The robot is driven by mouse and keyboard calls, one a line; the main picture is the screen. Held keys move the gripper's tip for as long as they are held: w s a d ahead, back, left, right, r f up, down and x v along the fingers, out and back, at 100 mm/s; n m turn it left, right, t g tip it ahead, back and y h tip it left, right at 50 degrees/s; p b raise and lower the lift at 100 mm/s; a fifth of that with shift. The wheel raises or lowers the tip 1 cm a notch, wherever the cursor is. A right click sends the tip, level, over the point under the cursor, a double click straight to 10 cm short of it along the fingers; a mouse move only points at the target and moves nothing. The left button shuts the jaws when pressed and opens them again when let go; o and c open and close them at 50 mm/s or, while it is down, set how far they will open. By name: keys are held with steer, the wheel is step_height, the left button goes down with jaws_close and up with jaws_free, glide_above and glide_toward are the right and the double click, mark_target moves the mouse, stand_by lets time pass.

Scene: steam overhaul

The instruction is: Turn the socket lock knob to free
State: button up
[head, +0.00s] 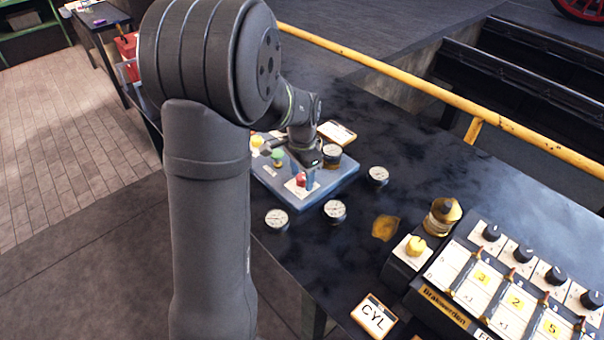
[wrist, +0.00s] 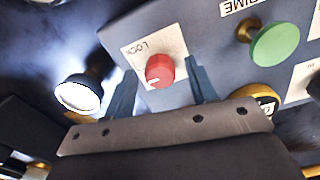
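The red lock knob (wrist: 160,71) sits on a white plate (wrist: 137,52) marked LOCK, on a blue-grey panel box. A white mark shows on the knob's face. In the head view the knob (head: 301,180) is at the front of the panel box (head: 343,190). My gripper (wrist: 163,90) is open, with one finger on each side of the knob. A gap shows between the knob and each finger in the wrist view. In the head view my gripper (head: 305,172) is over the knob and partly hides the panel.
A green knob (wrist: 275,44) stands beside the lock knob, near a PRIME label. Several gauges, one of them front left (head: 277,219), lie around the box. A lettered panel with levers (head: 500,290) and a CYL card (head: 374,317) are at right. A yellow rail (head: 400,88) runs behind.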

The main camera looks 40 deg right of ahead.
steer(key=c, duration=0.9)
steer(key=shift+n, duration=0.3)
steer(key=n, duration=0.3)
steer(key=shift+n, duration=0.3)
steer(key=n, duration=0.4)
steer(key=shift+n, duration=0.3)
steer(key=n, duration=0.4)
steer(key=shift+r+n, duration=0.1)
steer(key=shift+n, duration=2.4)
